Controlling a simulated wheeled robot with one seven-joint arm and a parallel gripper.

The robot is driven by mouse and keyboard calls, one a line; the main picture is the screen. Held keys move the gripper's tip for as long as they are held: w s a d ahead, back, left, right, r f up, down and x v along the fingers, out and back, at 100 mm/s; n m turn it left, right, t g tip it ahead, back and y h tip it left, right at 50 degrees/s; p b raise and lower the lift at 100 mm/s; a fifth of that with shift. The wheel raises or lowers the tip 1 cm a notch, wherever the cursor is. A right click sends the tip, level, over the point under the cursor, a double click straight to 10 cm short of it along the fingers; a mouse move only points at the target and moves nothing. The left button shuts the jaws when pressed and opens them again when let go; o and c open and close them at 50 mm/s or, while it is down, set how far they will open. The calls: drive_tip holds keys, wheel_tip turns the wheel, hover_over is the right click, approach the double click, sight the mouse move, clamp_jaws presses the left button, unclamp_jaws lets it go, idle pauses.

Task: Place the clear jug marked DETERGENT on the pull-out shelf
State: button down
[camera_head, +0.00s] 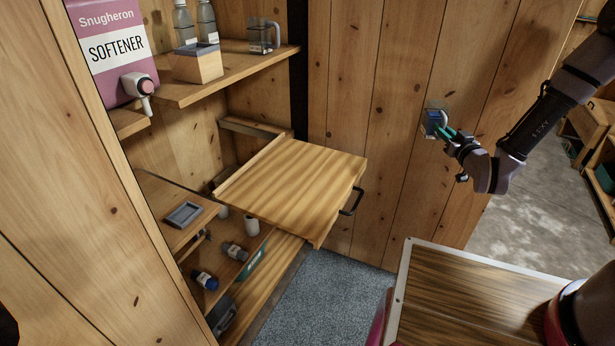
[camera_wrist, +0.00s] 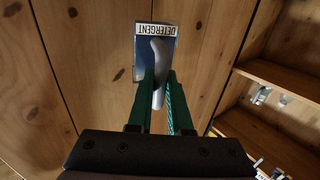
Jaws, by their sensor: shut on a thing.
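The clear jug (camera_wrist: 174,62) has a DETERGENT label and bluish contents, and it shows in front of the pine planks in the wrist view. My gripper (camera_wrist: 165,98) has its green fingers shut on the jug's pale handle. In the head view the jug (camera_head: 432,122) is held up at the right, before the planked door, with my gripper (camera_head: 447,134) at its right side. The pull-out shelf (camera_head: 295,185) extends from the cabinet at the middle, to the left of and below the jug. Its top is bare, with a black handle on its front.
Above the pull-out shelf, an upper shelf (camera_head: 230,72) holds a second clear jug (camera_head: 262,36), a wooden box (camera_head: 196,64) and bottles. A pink SOFTENER container (camera_head: 112,50) stands at the left. Small bottles lie below. A dark wooden top (camera_head: 470,300) is in the right foreground.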

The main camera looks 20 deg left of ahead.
drive_tip(key=s+a+f+n+g+y, duration=0.2)
drive_tip(key=s+a+n+g+y, duration=0.25)
drive_tip(key=s+a, duration=0.6)
drive_tip(key=s+a+f+n+g+y, duration=0.35)
drive_tip(key=s+a+g, duration=0.2)
drive_tip(key=a, duration=1.05)
drive_tip(key=shift+n, duration=0.4)
drive_tip(key=shift+w+a+f, duration=0.1)
drive_tip(key=shift+a+f, duration=0.05)
drive_tip(key=shift+f, duration=4.65)
drive_tip(key=shift+f, duration=0.15)
drive_tip(key=c, duration=0.8)
unclamp_jaws()
drive_tip(key=shift+c, duration=0.2)
